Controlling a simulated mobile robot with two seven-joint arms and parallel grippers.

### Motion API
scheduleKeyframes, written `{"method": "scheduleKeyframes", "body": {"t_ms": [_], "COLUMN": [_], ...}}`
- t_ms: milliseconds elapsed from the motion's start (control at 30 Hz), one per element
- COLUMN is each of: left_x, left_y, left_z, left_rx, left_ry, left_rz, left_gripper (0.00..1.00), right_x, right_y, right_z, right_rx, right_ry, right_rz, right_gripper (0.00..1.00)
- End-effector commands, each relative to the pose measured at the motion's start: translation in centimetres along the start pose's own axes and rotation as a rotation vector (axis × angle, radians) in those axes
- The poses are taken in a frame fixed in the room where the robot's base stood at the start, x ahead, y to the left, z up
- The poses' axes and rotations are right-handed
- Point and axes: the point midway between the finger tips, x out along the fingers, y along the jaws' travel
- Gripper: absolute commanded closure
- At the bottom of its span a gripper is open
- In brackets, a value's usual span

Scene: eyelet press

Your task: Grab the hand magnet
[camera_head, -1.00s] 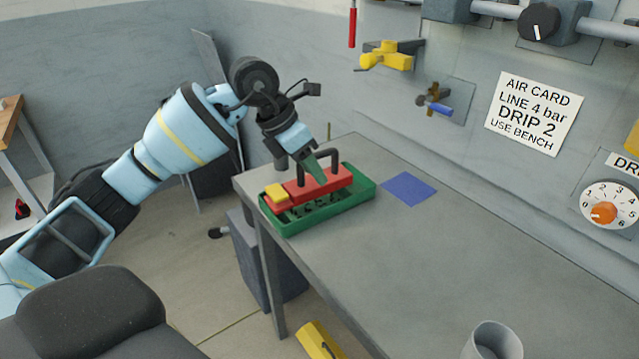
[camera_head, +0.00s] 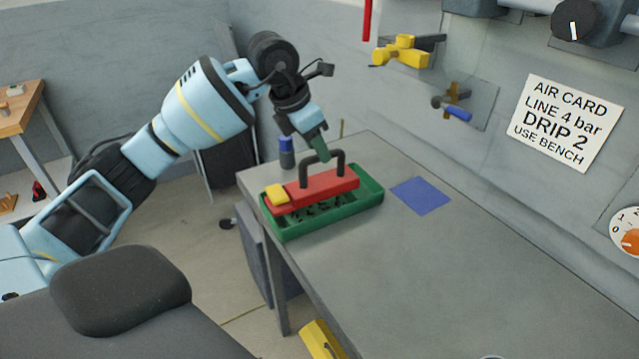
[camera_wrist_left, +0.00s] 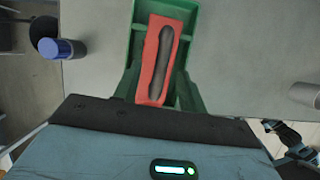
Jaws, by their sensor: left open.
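The hand magnet (camera_head: 322,188) is a red bar with a black arched handle and a yellow block at its near-left end. It lies in a green tray (camera_head: 345,215) at the far-left corner of the bench. My left gripper (camera_head: 318,148) is above it, pointing down, with its green fingertips just by the handle's top. In the left wrist view the fingers (camera_wrist_left: 158,82) are apart on either side of the red magnet (camera_wrist_left: 154,92), with the dark handle ahead between them. I cannot tell whether they touch it. My right gripper does not show.
A blue-topped dark cylinder (camera_head: 286,152) stands at the bench's back-left edge, close behind the tray. A flat blue square (camera_head: 420,195) lies right of the tray. The grey bench (camera_head: 450,270) is otherwise largely clear. Yellow and blue valves are on the wall behind.

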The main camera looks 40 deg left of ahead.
Motion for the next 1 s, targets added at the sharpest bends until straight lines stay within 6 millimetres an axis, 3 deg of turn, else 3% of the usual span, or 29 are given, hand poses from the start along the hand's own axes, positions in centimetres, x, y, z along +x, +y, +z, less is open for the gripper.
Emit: {"method": "scheduleKeyframes", "body": {"t_ms": [167, 500, 800, 1000], "left_x": [0.5, 4.7, 5.2, 5.1], "left_y": [0.0, -0.1, 0.0, -0.1], "left_z": [-0.1, -0.5, -0.5, -0.5], "left_rx": [0.0, 0.0, 0.0, 0.001], "left_ry": [0.0, -0.002, -0.002, -0.003], "left_rz": [-0.001, -0.001, 0.001, 0.001], "left_gripper": [0.59, 0.59, 0.59, 0.83], "right_x": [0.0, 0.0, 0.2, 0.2], "right_y": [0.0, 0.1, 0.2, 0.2], "right_z": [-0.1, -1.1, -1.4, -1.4], "right_rx": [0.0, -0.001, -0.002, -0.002], "right_ry": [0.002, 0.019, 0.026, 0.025], "right_rz": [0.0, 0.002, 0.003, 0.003], "right_gripper": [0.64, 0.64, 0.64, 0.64]}}
